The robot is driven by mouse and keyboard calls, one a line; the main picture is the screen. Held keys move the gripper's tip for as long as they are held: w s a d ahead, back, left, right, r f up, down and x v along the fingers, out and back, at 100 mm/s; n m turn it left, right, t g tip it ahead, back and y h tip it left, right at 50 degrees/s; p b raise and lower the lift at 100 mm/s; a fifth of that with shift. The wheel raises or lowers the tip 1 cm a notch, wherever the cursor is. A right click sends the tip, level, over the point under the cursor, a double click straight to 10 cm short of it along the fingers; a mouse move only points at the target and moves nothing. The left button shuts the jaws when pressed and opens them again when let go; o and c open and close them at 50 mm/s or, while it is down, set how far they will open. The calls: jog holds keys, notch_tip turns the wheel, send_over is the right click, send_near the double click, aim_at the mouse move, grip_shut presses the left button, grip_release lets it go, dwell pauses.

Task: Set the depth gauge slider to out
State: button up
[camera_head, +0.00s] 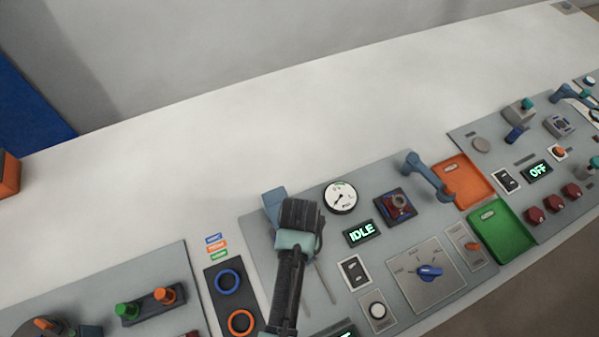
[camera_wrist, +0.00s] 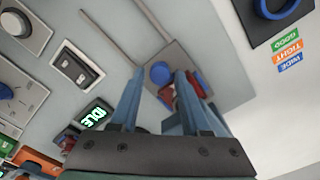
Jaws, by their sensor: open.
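In the wrist view, a grey block with a round blue knob (camera_wrist: 159,73) sits at the end of two thin parallel rails (camera_wrist: 115,33). It looks like the depth gauge slider, but no label on it can be read. My gripper (camera_wrist: 158,79) is open, with one finger to each side of the knob in the picture; I cannot tell whether they touch it. Red parts show beside the right finger. In the head view, my gripper (camera_head: 297,228) covers the block and knob, and only the rails (camera_head: 326,284) show below it.
A round dial (camera_head: 341,197), an IDLE display (camera_head: 362,232), a rocker switch (camera_head: 354,272) and a blue rotary knob (camera_head: 430,272) are right of my gripper. Blue and orange rings (camera_head: 228,281) lie at left. Orange (camera_head: 463,181) and green (camera_head: 503,232) trays stand further right. The back counter is bare.

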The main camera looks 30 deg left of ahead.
jog(key=shift+f, duration=0.65)
grip_shut()
jog(key=shift+w+r, duration=0.1)
dwell(0.9)
